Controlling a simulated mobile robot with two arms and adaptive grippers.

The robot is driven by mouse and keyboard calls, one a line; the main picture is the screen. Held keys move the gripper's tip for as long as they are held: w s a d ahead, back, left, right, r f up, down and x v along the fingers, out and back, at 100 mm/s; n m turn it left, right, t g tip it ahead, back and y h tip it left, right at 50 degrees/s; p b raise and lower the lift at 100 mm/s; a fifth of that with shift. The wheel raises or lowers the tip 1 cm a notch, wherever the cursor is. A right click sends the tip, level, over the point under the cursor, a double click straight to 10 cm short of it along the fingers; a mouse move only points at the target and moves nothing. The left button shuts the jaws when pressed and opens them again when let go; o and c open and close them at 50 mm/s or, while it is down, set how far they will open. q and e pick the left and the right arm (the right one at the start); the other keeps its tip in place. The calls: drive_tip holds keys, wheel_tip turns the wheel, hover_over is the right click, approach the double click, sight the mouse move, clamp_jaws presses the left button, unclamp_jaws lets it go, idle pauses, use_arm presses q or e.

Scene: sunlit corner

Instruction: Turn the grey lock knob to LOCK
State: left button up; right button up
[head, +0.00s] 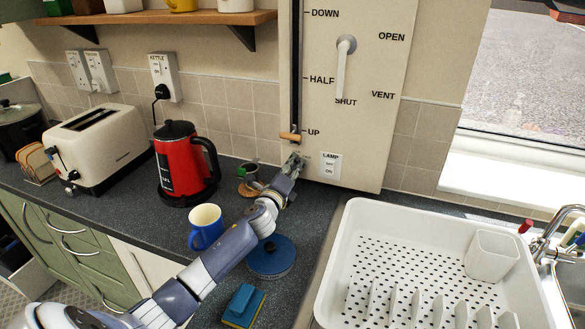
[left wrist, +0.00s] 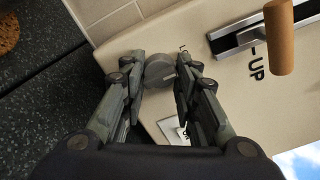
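The grey lock knob (left wrist: 160,70) sits low on the cream panel (head: 360,130), between the fingertips of my left gripper (left wrist: 161,72) in the left wrist view. The fingers converge and appear to touch it on both sides. Part of a dark letter shows beside the right fingertip; the rest of the lettering is hidden, so I cannot read the knob's setting. In the head view my left gripper (head: 292,166) reaches the panel's lower left corner and covers the knob. My right gripper is not in view.
A wooden slider handle (head: 290,136) at UP is just above the gripper; it also shows in the left wrist view (left wrist: 278,38). A LAMP switch (head: 329,167) is to the right. A blue mug (head: 206,228), red kettle (head: 182,165) and white dish rack (head: 345,250) stand nearby.

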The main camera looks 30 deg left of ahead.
use_arm(q)
drive_tip(key=o, duration=0.4)
drive_tip(key=v, duration=1.2)
idle(0.4)
